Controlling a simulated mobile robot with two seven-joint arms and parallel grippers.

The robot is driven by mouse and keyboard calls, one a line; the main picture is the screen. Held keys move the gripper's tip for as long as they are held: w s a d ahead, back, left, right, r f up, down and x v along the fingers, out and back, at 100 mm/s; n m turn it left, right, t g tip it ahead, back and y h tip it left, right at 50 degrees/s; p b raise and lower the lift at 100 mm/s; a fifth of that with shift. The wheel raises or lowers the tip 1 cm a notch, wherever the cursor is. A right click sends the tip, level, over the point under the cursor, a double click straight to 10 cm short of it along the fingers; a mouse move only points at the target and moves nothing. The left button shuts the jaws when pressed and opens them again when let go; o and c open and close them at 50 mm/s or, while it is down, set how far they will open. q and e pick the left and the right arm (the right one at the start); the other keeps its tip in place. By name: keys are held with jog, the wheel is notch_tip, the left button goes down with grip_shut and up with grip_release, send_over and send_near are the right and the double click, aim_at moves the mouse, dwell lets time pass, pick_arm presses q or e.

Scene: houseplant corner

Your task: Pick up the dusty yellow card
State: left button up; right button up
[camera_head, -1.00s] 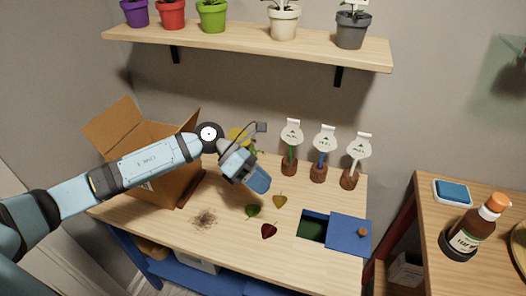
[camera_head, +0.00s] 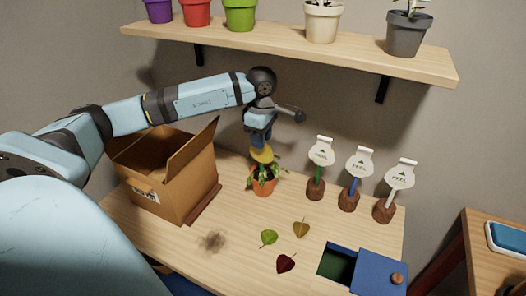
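The yellow card (camera_head: 262,154) stands up out of a leafy green plant (camera_head: 264,173) in a terracotta pot (camera_head: 264,187), at the back of the table. My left gripper (camera_head: 261,141) points down directly above the card, with its fingertips at or just over the card's top edge. The gripper and arm hide the card's upper part. I cannot tell whether the fingers are closed on it. Dust on the card is too small to make out. My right gripper is not in view.
An open cardboard box (camera_head: 170,178) stands left of the pot. Several white label stakes, including one with a green stem (camera_head: 320,152), stand right of it. Leaves (camera_head: 286,263) and a dark dirt patch (camera_head: 211,241) lie in front. A shelf (camera_head: 290,46) with pots hangs above.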

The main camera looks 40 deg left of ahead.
aim_at(262, 163)
pick_arm(q)
jog(key=f, duration=0.4)
jog(key=shift+s+d, duration=0.1)
jog(key=shift+d, duration=0.2)
jog(key=shift+f, duration=0.3)
grip_shut()
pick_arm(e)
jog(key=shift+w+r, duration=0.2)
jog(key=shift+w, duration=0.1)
pick_arm(q)
jog(key=shift+r, duration=0.1)
jog(key=shift+s+r, duration=0.1)
jog(key=shift+r, duration=0.35)
notch_tip(262, 163, up, 6)
jog(key=s+d+b, duration=0.1)
jog(key=s+d, duration=0.2)
jog(key=s, duration=0.6)
jog(key=s+d+b, duration=0.1)
jog(key=s+d, duration=0.2)
jog(key=s, duration=0.7)
jog(key=shift+w+r+p, duration=0.15)
jog(key=shift+r+p, duration=0.95)
jog(key=shift+r, duration=1.4)
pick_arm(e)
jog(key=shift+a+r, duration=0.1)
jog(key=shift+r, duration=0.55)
